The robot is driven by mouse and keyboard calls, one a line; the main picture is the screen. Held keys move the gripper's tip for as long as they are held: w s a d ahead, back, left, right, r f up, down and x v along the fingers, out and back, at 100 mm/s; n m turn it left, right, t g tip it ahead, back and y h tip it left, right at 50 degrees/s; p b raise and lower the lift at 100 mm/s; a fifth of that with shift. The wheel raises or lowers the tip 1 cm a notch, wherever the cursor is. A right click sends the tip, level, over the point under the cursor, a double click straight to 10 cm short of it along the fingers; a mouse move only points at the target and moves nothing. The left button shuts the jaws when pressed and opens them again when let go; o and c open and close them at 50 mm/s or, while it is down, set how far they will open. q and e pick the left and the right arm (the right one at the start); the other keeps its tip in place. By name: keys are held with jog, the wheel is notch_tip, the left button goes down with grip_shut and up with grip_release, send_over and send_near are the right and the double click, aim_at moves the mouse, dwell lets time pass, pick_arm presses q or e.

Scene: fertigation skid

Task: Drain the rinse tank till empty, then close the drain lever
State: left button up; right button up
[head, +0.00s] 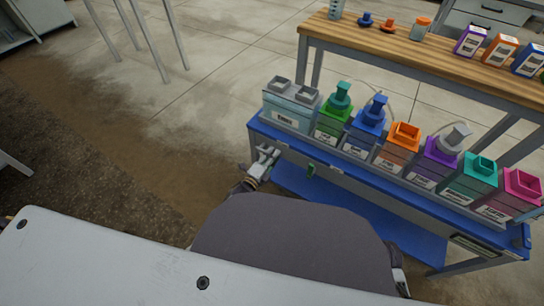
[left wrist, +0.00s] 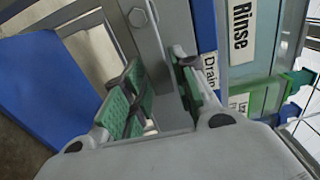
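The rinse tank (head: 290,108) is the pale grey-blue tank at the left end of the row, on the blue-edged skid. Its "Rinse" label (left wrist: 240,30) shows in the left wrist view, with a "Drain" label (left wrist: 210,70) below and left of it. My left gripper (head: 268,160) is in front of the skid's left end, below the rinse tank. In the left wrist view its green-padded fingers (left wrist: 162,98) are apart, with grey metal behind the gap. I cannot make out the drain lever or the water level.
Green, blue (head: 366,128), orange (head: 398,143), purple, teal and pink tanks stand right of the rinse tank. A wooden bench (head: 440,58) with bottles and small boxes is behind them. A lower blue shelf (head: 345,203) runs under the skid. Floor to the left is open.

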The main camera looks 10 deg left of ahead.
pick_arm(q)
jog(key=shift+o, duration=0.5)
jog(key=v, duration=1.2)
dwell(0.4)
jog(key=shift+r, duration=0.1)
dwell(5.8)
